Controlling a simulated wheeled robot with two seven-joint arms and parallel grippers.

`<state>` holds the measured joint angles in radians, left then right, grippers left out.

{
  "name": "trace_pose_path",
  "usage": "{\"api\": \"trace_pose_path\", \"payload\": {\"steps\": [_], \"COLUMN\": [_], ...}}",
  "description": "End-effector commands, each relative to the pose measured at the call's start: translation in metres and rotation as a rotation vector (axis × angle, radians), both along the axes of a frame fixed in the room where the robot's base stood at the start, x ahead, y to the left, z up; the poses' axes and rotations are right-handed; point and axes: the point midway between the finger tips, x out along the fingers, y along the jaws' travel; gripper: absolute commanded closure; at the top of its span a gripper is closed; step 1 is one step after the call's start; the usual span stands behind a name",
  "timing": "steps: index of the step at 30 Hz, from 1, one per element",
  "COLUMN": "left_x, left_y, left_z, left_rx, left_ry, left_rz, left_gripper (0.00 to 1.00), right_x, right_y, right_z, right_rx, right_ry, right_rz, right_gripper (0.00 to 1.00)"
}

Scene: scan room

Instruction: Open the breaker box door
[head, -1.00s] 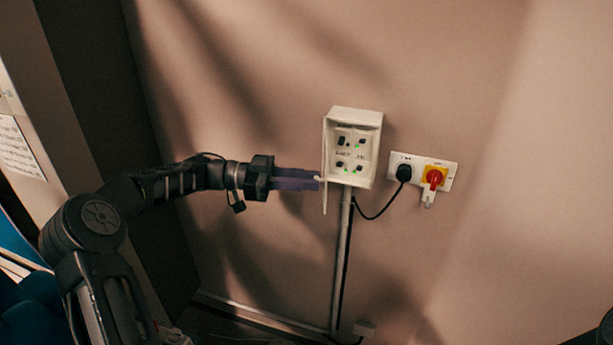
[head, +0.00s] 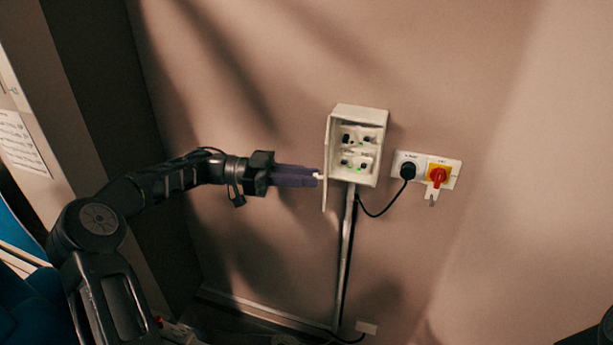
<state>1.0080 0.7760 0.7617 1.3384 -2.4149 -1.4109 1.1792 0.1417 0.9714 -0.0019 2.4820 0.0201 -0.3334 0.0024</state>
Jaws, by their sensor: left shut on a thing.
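The white breaker box (head: 361,114) is mounted on the wall near the middle of the head view. Its door (head: 326,198) stands open on the left side, seen nearly edge-on, and the switches and green lights inside show. My left gripper (head: 316,177) comes in from the left with its purple fingers shut on a small white part at the door, which looks like its handle. The fingers hide most of that part. My right gripper is not in view.
A white wall socket with a black plug (head: 407,170) and a red and yellow rotary switch (head: 438,175) sit right of the box. A black cable and a conduit (head: 346,260) run below the box. The wall around is otherwise bare.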

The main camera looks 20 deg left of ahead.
Motion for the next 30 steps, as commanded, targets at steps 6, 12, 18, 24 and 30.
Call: {"api": "trace_pose_path", "payload": {"steps": [6,12,18,24,30], "left_x": [0.001,0.001,0.001,0.001,0.001], "left_y": [0.001,0.000,0.000,0.000,0.000], "left_z": [0.001,0.001,0.001,0.004,0.024], "left_rx": [-0.001,-0.001,-0.001,-0.001,-0.001], "left_ry": [-0.001,-0.002,-0.002,-0.003,-0.005], "left_rz": [0.003,0.003,0.002,0.002,0.003], "left_gripper": [1.00,0.66,0.60,0.60,0.60], "right_x": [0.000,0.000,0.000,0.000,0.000], "right_y": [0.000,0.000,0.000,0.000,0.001], "right_z": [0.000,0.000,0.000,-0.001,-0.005], "right_rx": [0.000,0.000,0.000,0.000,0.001], "right_ry": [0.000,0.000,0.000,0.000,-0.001], "right_rz": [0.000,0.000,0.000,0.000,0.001], "right_gripper": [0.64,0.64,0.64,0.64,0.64]}}
